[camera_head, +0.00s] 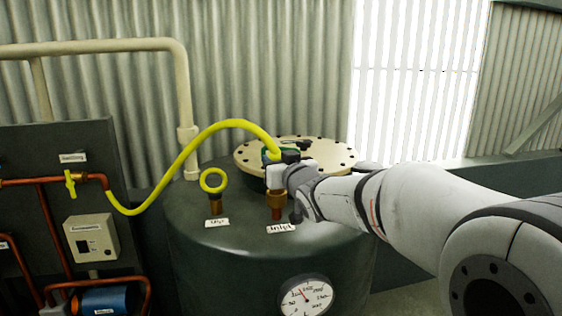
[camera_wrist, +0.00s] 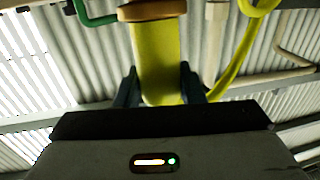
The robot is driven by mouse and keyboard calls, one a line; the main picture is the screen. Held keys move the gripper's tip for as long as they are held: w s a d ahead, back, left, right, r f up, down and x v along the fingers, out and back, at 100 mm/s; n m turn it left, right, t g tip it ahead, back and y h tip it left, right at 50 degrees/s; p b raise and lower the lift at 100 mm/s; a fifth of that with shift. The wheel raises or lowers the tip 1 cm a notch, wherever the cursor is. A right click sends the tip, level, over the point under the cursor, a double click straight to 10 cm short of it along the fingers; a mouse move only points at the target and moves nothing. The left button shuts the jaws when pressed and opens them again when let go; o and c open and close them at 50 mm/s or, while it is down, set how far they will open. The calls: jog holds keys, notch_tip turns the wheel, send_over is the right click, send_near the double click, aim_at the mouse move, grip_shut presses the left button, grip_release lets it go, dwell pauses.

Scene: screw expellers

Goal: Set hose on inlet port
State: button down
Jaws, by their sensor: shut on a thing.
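The yellow hose (camera_head: 205,135) arches from a pipe fitting on the left panel to my gripper (camera_head: 280,158) above the tank. My gripper is shut on the hose's end piece, a yellow cylinder that fills the middle of the wrist view (camera_wrist: 158,55) between two dark fingers (camera_wrist: 158,88). The copper inlet port (camera_head: 276,204) stands upright on the tank top behind an "Inlet" label, directly below my gripper. In the wrist view, a copper-coloured rim (camera_wrist: 152,10) meets the far end of the yellow piece. I cannot tell whether the hose is seated on the port.
A second port with a yellow ring (camera_head: 213,181) stands left of the inlet. A bolted cream flange (camera_head: 325,155) lies behind my gripper. A pressure gauge (camera_head: 305,296) is on the tank front. A dark panel (camera_head: 85,140) with copper pipes stands at left.

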jog(key=shift+f+b, duration=0.35)
jog(key=shift+r, duration=0.2)
dwell(0.4)
jog(key=shift+r+p, duration=0.55)
jog(key=shift+r, duration=0.1)
jog(key=shift+f+b, duration=1.25)
jog(key=shift+f, duration=0.05)
dwell(0.8)
jog(key=c, duration=1.2)
grip_release()
jog(key=shift+c, duration=0.2)
